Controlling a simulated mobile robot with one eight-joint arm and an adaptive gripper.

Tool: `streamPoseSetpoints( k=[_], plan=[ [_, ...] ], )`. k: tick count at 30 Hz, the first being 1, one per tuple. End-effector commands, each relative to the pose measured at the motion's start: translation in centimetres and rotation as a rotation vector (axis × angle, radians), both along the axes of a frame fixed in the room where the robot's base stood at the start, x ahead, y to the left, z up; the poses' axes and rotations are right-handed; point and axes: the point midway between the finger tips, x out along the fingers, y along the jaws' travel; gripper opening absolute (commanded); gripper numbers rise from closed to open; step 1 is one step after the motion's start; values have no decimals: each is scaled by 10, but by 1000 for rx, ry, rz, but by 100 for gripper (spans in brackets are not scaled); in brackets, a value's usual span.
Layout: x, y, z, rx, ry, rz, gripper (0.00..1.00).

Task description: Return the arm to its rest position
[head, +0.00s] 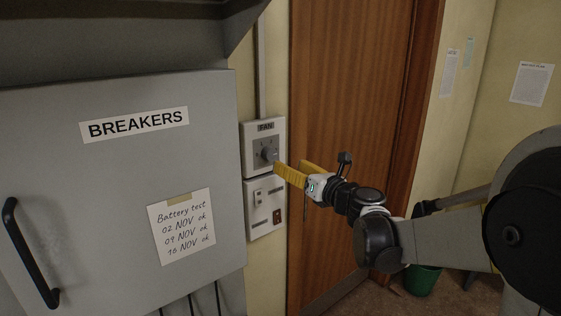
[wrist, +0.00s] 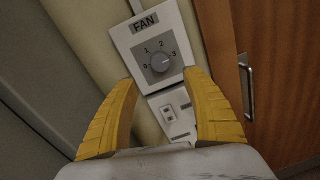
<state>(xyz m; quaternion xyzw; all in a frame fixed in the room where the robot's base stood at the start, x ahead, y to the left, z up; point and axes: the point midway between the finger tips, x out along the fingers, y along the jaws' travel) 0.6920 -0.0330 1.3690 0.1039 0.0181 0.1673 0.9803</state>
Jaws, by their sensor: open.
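My arm reaches in from the right in the head view. My gripper (head: 292,169) has yellow fingers that stand apart, with nothing between them. Its left fingertip is close to the fan knob (head: 268,154); I cannot tell whether they touch in this view. In the wrist view my gripper (wrist: 160,85) is open, and the fan knob (wrist: 161,63) shows just beyond the fingertips, clear of both. The knob's dial carries numbers from 0 to 3, and its pointer appears turned toward 3.
A grey breaker cabinet (head: 120,220) with a black handle (head: 30,255) stands at the left. A switch and socket panel (head: 264,207) sits below the fan panel (head: 262,132). A wooden door (head: 345,80) is behind my gripper. A green bin (head: 422,280) stands on the floor.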

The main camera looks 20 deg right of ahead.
Motion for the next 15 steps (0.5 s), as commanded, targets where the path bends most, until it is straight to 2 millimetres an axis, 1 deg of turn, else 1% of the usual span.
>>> streamPoseSetpoints(
  k=[1,5,15],
  plan=[
    [-6,-2,0,0,0,0,58],
    [-15,-5,0,0,0,-1,58],
    [-16,-5,0,0,0,0,58]
  ],
)
